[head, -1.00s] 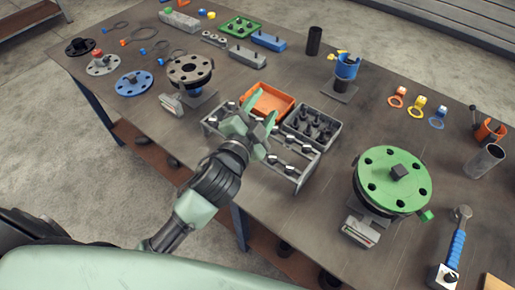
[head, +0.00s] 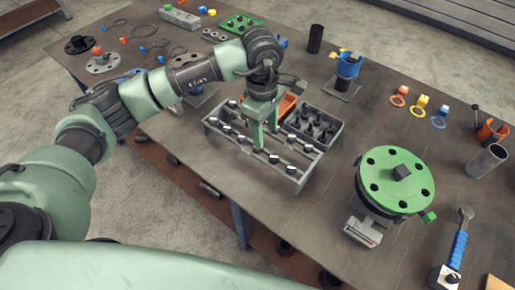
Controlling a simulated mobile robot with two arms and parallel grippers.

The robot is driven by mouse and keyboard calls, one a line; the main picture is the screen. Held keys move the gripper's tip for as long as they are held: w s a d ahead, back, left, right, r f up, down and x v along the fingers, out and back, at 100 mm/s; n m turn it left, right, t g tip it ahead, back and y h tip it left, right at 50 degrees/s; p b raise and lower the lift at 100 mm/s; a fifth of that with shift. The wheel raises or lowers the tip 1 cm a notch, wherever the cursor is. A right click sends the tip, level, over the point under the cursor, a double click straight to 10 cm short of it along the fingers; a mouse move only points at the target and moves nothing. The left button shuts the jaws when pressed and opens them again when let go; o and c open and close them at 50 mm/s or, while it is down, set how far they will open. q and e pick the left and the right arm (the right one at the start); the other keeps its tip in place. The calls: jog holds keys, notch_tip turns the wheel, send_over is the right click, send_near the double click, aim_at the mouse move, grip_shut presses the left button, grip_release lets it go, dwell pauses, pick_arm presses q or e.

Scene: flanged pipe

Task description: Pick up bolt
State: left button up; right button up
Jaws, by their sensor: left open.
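Several grey bolts, one of them (head: 291,169) clear to see, lie in two rows along a grey metal rack (head: 302,181) near the table's front edge. My left gripper (head: 266,141) points down over the middle of this rack, with its green fingers apart. Its near finger reaches low beside the bolts of the front row. I cannot tell whether a bolt stands between the fingers. The gripper and wrist hide part of the rack and its back row. My right gripper is not in view.
A dark grey bin (head: 313,127) with upright black pieces stands right behind the rack. An orange tray (head: 286,104) is partly hidden behind my gripper. A green flange (head: 395,180) on a stand is to the right. Bare table lies between it and the rack.

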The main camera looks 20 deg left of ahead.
aim_at(258, 152)
pick_arm(q)
jog(key=shift+w+a+y, duration=0.15)
jog(key=shift+a+y, duration=0.25)
jog(key=shift+a, duration=0.4)
jog(key=shift+a+f, duration=0.1)
jog(key=shift+f, duration=0.15)
notch_tip(258, 152, down, 6)
jog(key=p, duration=0.4)
jog(key=shift+f, duration=0.45)
grip_shut()
